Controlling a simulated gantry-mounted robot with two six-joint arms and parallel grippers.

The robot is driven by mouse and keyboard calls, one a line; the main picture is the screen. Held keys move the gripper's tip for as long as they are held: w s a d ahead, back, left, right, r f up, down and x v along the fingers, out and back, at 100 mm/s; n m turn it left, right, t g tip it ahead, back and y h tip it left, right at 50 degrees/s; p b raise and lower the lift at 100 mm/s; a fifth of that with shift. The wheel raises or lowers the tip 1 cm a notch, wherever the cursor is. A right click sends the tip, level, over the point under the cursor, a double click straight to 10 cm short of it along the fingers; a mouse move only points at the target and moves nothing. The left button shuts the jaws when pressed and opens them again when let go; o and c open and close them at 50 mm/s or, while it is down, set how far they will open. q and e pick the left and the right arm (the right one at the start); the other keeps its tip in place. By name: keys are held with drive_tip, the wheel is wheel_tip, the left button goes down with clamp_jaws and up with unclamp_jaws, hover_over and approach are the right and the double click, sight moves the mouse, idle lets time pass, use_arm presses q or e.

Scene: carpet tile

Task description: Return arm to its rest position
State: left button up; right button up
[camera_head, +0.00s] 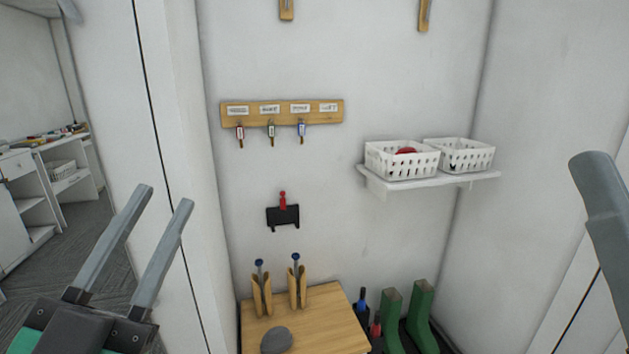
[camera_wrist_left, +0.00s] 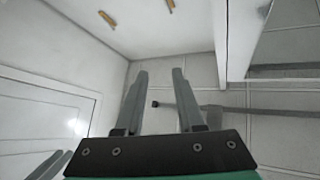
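My left gripper (camera_head: 166,196) is raised at the lower left in the head view, fingers pointing up. Its two grey fingers are apart with nothing between them. The left wrist view also shows the fingers (camera_wrist_left: 159,73) parted and empty, with wall and ceiling beyond. At the right edge of the head view a grey finger-like part (camera_head: 600,195), apparently of my right gripper, is cut off by the frame. Whether that gripper is open or shut does not show.
A wooden key rack (camera_head: 282,112) with three hanging keys is on the wall. White baskets (camera_head: 400,160) stand on a shelf (camera_head: 430,182). Below are a wooden bench top (camera_head: 320,315) with a grey rounded object (camera_head: 277,340), and green boots (camera_head: 420,310). A white wall edge (camera_head: 165,130) stands behind my left gripper.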

use_arm(q)
drive_tip(key=s+a+r+n+t+y, duration=0.25)
drive_tip(key=s+r+n, duration=0.25)
drive_tip(key=s+r, duration=0.3)
wheel_tip(320, 180, up, 36)
drive_tip(key=n+y+p, duration=0.1)
drive_tip(key=n+p, duration=0.1)
drive_tip(key=p, duration=3.6)
drive_tip(key=shift+s+r, duration=0.15)
drive_tip(key=shift+s, duration=0.15)
drive_tip(key=shift+a, duration=0.15)
